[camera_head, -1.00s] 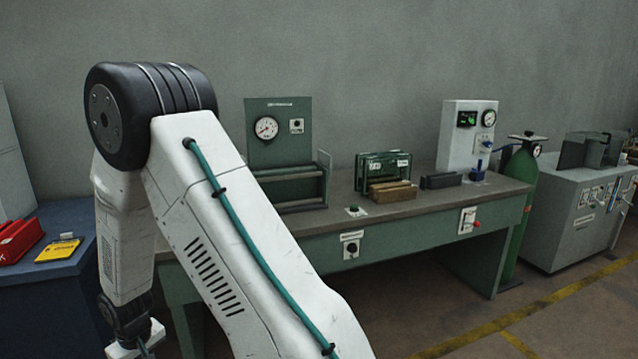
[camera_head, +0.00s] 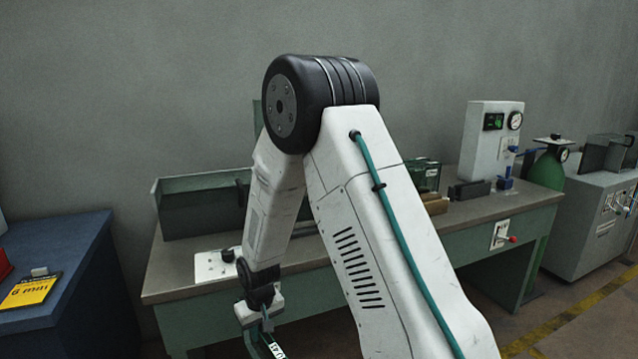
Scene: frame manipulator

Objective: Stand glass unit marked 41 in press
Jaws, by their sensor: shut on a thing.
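My gripper (camera_head: 258,318) hangs low in front of the bench's front edge, at the lower middle of the view. It is shut on a glass unit (camera_head: 264,345), a dark green-edged piece with a white label that seems to read 41. The unit's lower part is cut off by the picture's bottom edge. The press, with its green upright panel (camera_head: 257,118), stands on the bench behind my arm. Only a sliver of the panel shows; its gauge and bed are mostly hidden by the arm.
The green bench (camera_head: 180,275) carries a long green trough (camera_head: 200,208) at left and a green rack (camera_head: 428,174) right of my arm. A white gauge box (camera_head: 490,140) and green cylinder (camera_head: 548,170) stand at right. A blue cabinet (camera_head: 60,245) with a yellow sign (camera_head: 30,291) is at left.

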